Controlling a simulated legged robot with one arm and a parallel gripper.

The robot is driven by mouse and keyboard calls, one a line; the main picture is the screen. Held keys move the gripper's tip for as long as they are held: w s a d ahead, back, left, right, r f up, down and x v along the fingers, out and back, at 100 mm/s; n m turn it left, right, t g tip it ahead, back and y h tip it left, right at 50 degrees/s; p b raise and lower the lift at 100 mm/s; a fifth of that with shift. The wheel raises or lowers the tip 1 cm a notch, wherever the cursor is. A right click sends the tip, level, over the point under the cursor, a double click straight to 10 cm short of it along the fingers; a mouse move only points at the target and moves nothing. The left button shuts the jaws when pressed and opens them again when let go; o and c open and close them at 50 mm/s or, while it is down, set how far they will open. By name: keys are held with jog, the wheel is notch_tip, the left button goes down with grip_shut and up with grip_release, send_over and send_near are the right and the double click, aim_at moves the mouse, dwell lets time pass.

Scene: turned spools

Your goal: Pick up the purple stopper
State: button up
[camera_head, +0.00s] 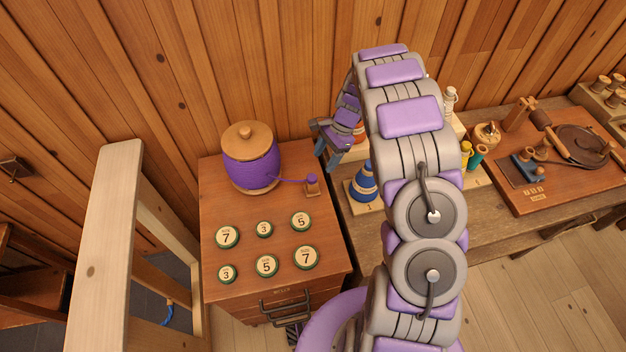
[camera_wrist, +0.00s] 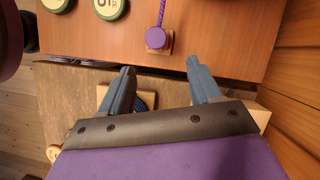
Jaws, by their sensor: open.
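The purple stopper (camera_head: 312,178) sits on a small wooden block at the right side of the wooden cabinet top, at the end of a purple cord. In the wrist view the stopper (camera_wrist: 156,38) shows as a round purple top on its block, beyond the fingertips and roughly midway between them. My gripper (camera_head: 327,162) is open and empty, near the stopper and a little to its right. Its two blue-grey fingers (camera_wrist: 160,68) show apart in the wrist view, with nothing between them but the surfaces beyond.
A large purple thread spool (camera_head: 250,165) with a wooden lid stands on the cabinet (camera_head: 215,195), tied to the stopper's cord. Several numbered round discs (camera_head: 266,266) lie in front. A blue cone spool (camera_head: 364,183) stands close by on the adjoining workbench (camera_head: 480,215).

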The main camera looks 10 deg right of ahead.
aim_at(313, 177)
jog(key=a+f, duration=0.1)
jog(key=a, duration=0.1)
jog(key=s+a+f+b, duration=0.1)
jog(key=f, duration=0.1)
jog(key=a+f, duration=0.1)
jog(key=a, duration=0.1)
jog(key=shift+s+a+f+b, duration=0.2)
jog(key=shift+a+f+b, duration=0.1)
jog(key=shift+f, duration=0.35)
jog(key=d, duration=0.3)
jog(key=shift+f, duration=0.1)
jog(key=shift+c, duration=0.3)
jog(key=a, duration=0.3)
jog(key=c, duration=0.6)
jog(key=shift+c, duration=0.7)
jog(key=shift+d, duration=0.25)
jog(key=shift+c, duration=0.8)
jog(key=shift+d, duration=0.45)
jog(key=shift+c, duration=0.7)
jog(key=shift+d, duration=0.4)
jog(key=shift+a, duration=0.1)
jog(key=shift+s+a, duration=0.1)
jog(key=shift+a, duration=0.05)
